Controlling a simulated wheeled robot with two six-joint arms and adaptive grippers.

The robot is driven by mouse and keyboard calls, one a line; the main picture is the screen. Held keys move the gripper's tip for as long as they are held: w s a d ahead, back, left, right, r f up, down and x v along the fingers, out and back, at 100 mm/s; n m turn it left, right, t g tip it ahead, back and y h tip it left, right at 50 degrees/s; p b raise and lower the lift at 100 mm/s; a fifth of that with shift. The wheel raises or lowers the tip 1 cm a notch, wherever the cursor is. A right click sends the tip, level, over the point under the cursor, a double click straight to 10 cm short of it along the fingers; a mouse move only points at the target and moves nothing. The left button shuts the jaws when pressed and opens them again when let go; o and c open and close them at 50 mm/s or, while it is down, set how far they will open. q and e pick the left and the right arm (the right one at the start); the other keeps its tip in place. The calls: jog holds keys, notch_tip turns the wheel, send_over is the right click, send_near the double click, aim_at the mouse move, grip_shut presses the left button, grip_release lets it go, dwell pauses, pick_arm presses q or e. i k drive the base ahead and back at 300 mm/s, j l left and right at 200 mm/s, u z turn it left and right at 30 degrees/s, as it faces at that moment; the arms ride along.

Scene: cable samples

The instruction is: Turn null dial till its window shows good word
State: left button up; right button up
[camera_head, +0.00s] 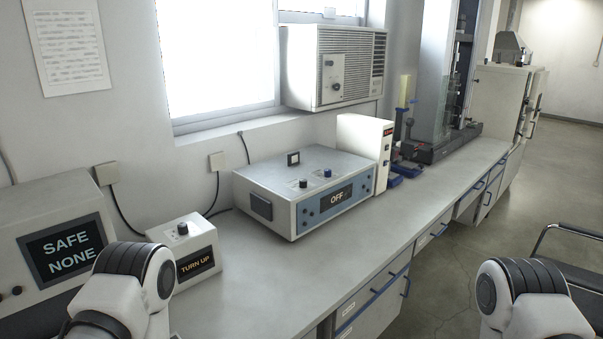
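A small white box (210,242) stands on the bench at the left, with a black dial (183,229) on top. Its front window (195,264) reads "TURN UP" in orange letters. A larger grey and blue instrument (305,175) behind it to the right has a black knob (303,183) and a blue knob (328,173) on top, and its window (337,197) reads "OFF". No label naming the null dial is legible. Parts of both my arms show at the bottom left and bottom right. Neither gripper is in view.
A large box with a screen (66,248) reading "SAFE NONE" stands at the far left, partly behind my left arm. A white upright unit (367,137) adjoins the instrument's right end. The bench (270,285) is clear in front. A chair (575,262) stands at the right.

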aim_at(183, 230)
jog(key=u, duration=0.8)
jog(key=i+l+z, duration=0.2)
jog(key=i, duration=0.2)
